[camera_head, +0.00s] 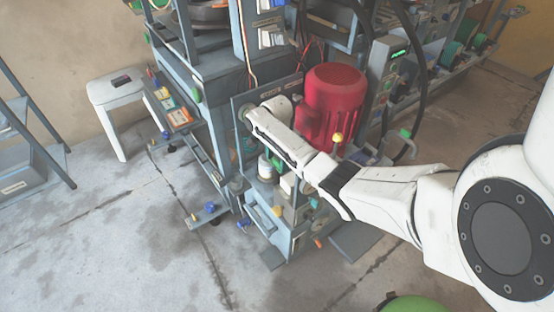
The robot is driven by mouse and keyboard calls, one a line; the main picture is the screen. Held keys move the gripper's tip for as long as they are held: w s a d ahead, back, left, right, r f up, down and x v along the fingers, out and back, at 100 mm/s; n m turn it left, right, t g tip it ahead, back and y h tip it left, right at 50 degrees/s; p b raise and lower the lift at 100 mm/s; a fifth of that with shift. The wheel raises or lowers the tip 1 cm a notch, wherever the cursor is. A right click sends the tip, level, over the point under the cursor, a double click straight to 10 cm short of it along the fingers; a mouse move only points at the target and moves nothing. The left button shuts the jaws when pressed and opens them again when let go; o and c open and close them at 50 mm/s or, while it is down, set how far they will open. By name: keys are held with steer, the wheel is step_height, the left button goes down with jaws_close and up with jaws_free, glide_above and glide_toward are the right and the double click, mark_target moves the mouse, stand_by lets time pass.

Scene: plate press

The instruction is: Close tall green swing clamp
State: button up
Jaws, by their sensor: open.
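My white arm reaches from the lower right to the press bench, and my gripper (247,113) is at its far end, in front of the grey upright panel. The gripper is open; its fingers are small and hard to make out. A small green-tipped part (404,133) stands to the right of the red motor, well to the right of my gripper. It may be the green swing clamp, but I cannot tell for sure. I see no clear contact between my gripper and a clamp. My arm hides part of the bench behind it.
The red motor (334,92) stands just behind my arm. A yellow knob (337,137) is close to my forearm. Blue-knobbed parts (210,208) are low at the bench front. A white stool (116,92) stands left. The floor at lower left is clear.

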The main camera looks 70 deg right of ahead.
steer(key=c, duration=1)
steer(key=shift+c, duration=0.2)
